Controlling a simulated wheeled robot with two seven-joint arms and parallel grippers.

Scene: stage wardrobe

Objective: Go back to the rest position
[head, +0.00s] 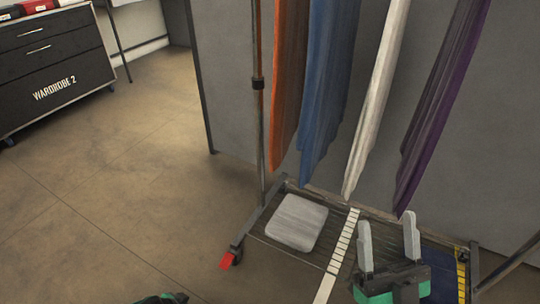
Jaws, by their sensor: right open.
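My right gripper (388,225) is at the lower right of the head view, with its two pale grey fingers pointing up and apart. It is open, with nothing seen between the fingers. It shows in front of the rack's lower shelf, below the hanging garments. A small green and dark piece of my left arm (160,299) shows at the bottom edge; its fingers are not visible, so its state cannot be told.
A wheeled clothes rack (260,130) holds orange (289,80), blue (328,80), white (378,95) and purple (440,100) garments. A pale grey square item (297,222) lies on its slatted shelf (325,254). A dark drawer cabinet (55,70) stands upper left. Floor between is clear.

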